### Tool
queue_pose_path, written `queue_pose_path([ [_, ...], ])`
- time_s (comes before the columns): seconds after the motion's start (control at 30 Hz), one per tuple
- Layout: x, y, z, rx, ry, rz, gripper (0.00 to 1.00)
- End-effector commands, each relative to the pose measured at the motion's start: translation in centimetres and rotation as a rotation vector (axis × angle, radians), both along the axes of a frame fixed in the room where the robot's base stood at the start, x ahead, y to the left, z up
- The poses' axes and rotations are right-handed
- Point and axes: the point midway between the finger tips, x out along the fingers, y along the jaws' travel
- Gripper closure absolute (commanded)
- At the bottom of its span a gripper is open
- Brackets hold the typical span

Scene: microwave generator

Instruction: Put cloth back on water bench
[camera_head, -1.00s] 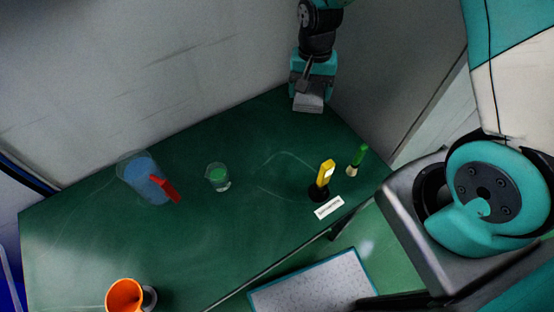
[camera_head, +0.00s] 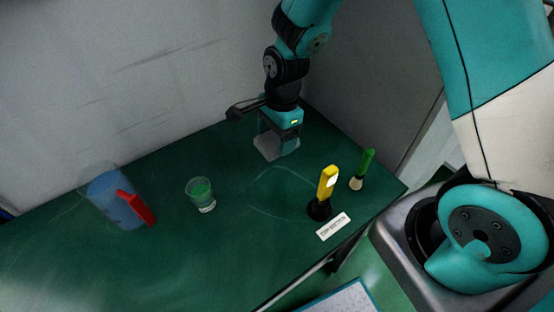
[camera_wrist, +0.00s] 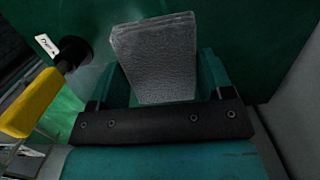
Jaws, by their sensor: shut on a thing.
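My gripper (camera_head: 277,140) is at the back of the dark green bench (camera_head: 240,245), pointing down. It is shut on a grey folded cloth (camera_head: 267,149), whose lower end is close to the bench top. I cannot tell whether the cloth touches the bench. In the wrist view the textured grey cloth (camera_wrist: 155,55) stands between the two teal fingers of the gripper (camera_wrist: 162,85). The part of the cloth behind the dark gripper bar is hidden.
Walls close off the back.

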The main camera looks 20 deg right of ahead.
Motion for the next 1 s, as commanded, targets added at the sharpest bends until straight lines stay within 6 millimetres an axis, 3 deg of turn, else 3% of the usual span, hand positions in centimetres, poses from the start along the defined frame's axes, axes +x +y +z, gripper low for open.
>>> queue_pose_path([
  [0.1,-0.1,0.0,-2.9,-0.001,0.005,0.002,0.46],
  [0.53,0.0,0.0,-8.1,-0.001,0.002,0.001,0.46],
  [0.97,0.0,0.0,-9.0,-0.001,-0.001,0.001,0.46],
  [1.0,0.0,0.0,-9.0,-0.001,-0.001,0.001,0.24],
])
